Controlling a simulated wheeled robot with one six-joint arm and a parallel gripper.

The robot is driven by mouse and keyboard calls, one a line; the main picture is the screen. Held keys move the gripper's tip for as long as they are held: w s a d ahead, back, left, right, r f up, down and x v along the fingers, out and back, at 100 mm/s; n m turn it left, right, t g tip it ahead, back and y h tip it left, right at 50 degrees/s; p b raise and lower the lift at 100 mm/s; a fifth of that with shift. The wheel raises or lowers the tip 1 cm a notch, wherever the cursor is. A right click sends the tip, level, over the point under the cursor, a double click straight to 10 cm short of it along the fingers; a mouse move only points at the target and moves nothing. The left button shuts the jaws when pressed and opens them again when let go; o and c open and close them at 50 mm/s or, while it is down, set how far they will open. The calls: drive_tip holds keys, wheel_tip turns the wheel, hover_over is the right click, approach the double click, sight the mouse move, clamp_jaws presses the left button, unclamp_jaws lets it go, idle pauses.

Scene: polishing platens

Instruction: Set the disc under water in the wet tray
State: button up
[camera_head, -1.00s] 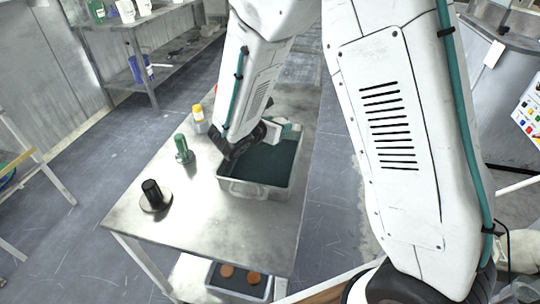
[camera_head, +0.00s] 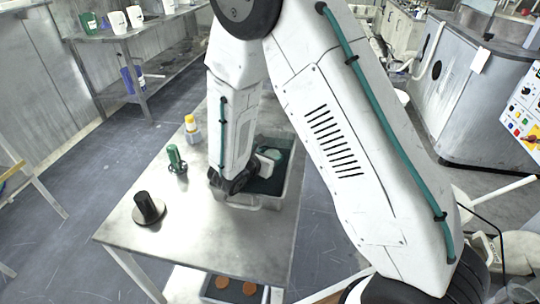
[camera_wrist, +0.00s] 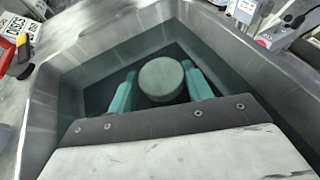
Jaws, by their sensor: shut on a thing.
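The wet tray (camera_head: 292,178) is a grey metal tray with a dark floor and greenish water, on the metal table. Its sloping walls (camera_wrist: 45,110) fill much of the wrist view. The disc (camera_wrist: 162,76) is round and grey-green. It sits between the teal fingers of my gripper (camera_wrist: 161,88), which is shut on it inside the tray's outline. In the head view my gripper (camera_head: 266,159) is over or in the tray, partly hidden by my arm. I cannot tell whether the disc is below the water surface or touches the floor.
Left of the tray on the table (camera_head: 200,235) stand a black-knobbed piece (camera_head: 148,207), a green-knobbed piece (camera_head: 176,157) and a yellow-capped bottle (camera_head: 192,130). A lower tray holds orange discs (camera_head: 222,283). The front of the table is clear.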

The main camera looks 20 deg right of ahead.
drive_tip(key=o, duration=1)
drive_tip(key=shift+s+a+r, duration=0.2)
drive_tip(key=shift+a+r, duration=0.1)
drive_tip(key=v, duration=0.6)
drive_tip(key=shift+s+a+r, duration=0.15)
drive_tip(key=shift+s+a, duration=0.1)
drive_tip(key=shift+a, duration=0.05)
drive_tip(key=s+d+r+m+g+y, duration=0.1)
drive_tip(key=s+d+r+m+g, duration=0.6)
drive_tip(key=s+d+r+m, duration=0.55)
drive_tip(key=s+a+r+m+y, duration=0.1)
drive_tip(key=s+r+m+y, duration=0.2)
drive_tip(key=s+m, duration=0.1)
drive_tip(key=s+a+r+m+y, duration=0.2)
drive_tip(key=s+r+m+y, duration=0.1)
drive_tip(key=s, duration=0.4)
drive_tip(key=s+a+r+m+y, duration=0.2)
drive_tip(key=s+r+m+y, duration=0.1)
drive_tip(key=s+m+y, duration=0.1)
drive_tip(key=shift+s+a+r+m, duration=0.1)
drive_tip(key=shift+s+a+m, duration=0.05)
drive_tip(key=shift+s+m, duration=0.7)
